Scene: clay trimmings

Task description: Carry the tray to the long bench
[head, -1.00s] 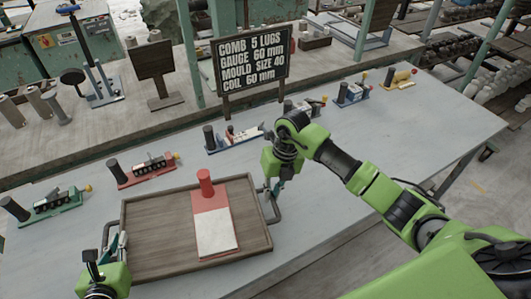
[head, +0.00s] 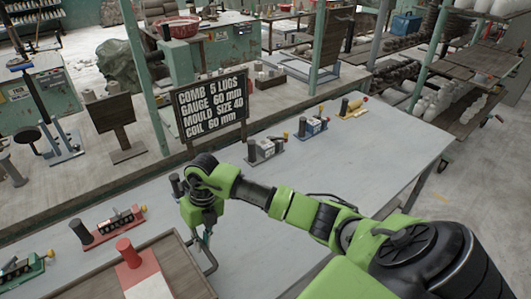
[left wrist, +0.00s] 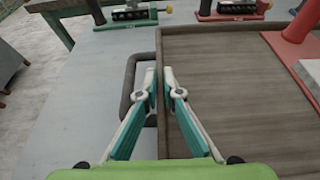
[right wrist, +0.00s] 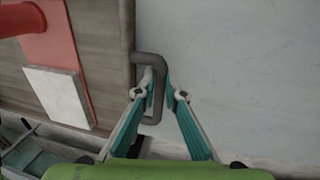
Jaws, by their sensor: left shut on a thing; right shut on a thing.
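The brown wooden tray (head: 180,272) shows at the lower left of the head view, partly cut off by the frame. A red and white board (head: 140,280) with a red cylinder (head: 126,250) lies in it. My right gripper (head: 205,238) is shut on the tray's right handle (head: 212,262), which also shows in the right wrist view (right wrist: 157,100). Whether the tray touches the tabletop is unclear.
The pale grey table (head: 380,150) has a clear right part. Several small tool sets, such as a blue one (head: 312,127), line its back edge. A black lettered sign (head: 211,108) stands behind them. A concrete bench (head: 150,165) runs behind the table.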

